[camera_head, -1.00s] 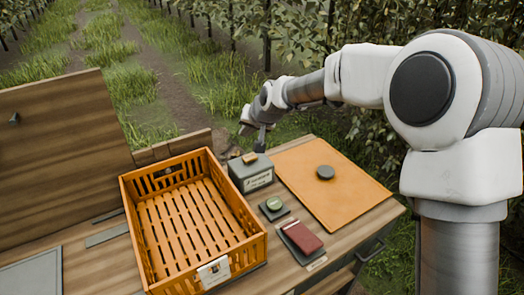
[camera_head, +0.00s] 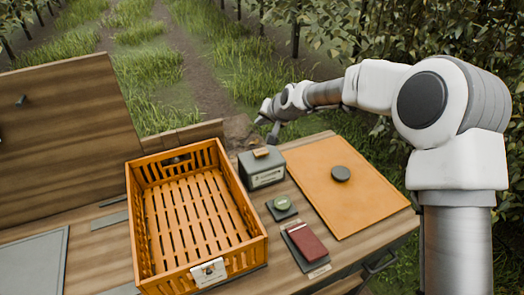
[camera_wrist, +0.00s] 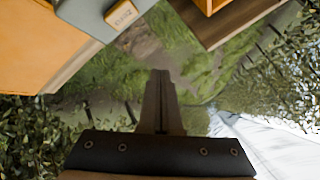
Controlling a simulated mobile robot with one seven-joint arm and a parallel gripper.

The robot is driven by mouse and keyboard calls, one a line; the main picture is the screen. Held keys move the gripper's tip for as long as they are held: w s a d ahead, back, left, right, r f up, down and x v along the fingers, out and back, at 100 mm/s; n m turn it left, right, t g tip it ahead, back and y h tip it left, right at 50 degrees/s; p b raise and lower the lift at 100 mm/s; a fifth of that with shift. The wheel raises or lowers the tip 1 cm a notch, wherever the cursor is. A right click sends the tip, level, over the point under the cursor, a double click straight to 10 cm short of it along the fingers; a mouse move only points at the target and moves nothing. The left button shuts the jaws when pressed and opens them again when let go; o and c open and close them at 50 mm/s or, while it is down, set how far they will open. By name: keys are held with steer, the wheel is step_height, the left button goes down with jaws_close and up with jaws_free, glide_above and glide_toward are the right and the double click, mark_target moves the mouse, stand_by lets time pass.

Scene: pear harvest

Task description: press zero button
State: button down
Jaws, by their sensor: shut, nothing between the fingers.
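The tan zero button (camera_head: 261,152) sits on top of a grey box (camera_head: 264,172) on the wooden table. In the wrist view the zero button (camera_wrist: 122,14) is at the upper left, its lettering upside down, on the box's grey top (camera_wrist: 88,18). My gripper (camera_head: 272,140) is near the box's far edge, just behind and right of the button in the head view. In the wrist view my gripper's fingers (camera_wrist: 160,78) are closed together with nothing between them. They point below and right of the button, over ground, and look apart from it.
An orange slatted crate (camera_head: 246,243) stands left of the box. An orange mat (camera_head: 345,205) with a dark disc (camera_head: 340,173) lies to the right.

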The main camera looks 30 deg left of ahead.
mark_target(262, 153)
steer(key=shift+f, duration=0.1)
step_height(262, 153, down, 8)
steer(key=b, duration=0.4)
steer(key=shift+b, duration=0.35)
steer(key=shift+f, duration=0.3)
steer(key=shift+b, duration=0.3)
stand_by(1.2)
steer(key=shift+f+b, duration=0.45)
steer(key=shift+f+b, duration=0.55)
steer(key=shift+f, duration=0.05)
stand_by(0.6)
stand_by(0.3)
steer(key=shift+r+p, duration=0.45)
steer(key=shift+r, duration=0.6)
